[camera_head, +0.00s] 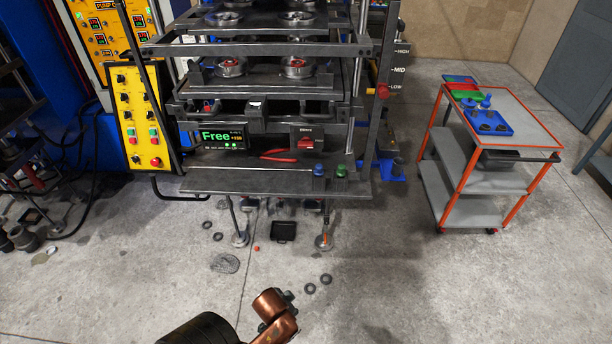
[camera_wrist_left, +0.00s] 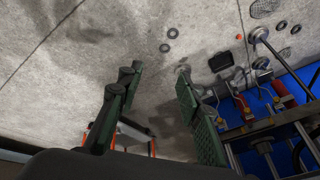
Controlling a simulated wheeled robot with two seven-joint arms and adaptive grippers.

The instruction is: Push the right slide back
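The press (camera_head: 270,180) stands in the middle of the head view as a dark metal frame with stacked levels. On its middle level sit two round metal parts, one on the left (camera_head: 230,66) and one on the right (camera_head: 298,66). I cannot tell for sure which part is the right slide. My left gripper shows only in the left wrist view (camera_wrist_left: 154,75): its two dark green fingers are spread, with nothing between them. It is apart from the press, which shows at the right of that view. My right gripper is not in view.
A yellow control panel (camera_head: 133,120) stands left of the press. A "Free" display (camera_head: 222,137) and red pliers (camera_head: 280,156) are on its lower level. An orange-framed cart (camera_head: 520,112) stands at right.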

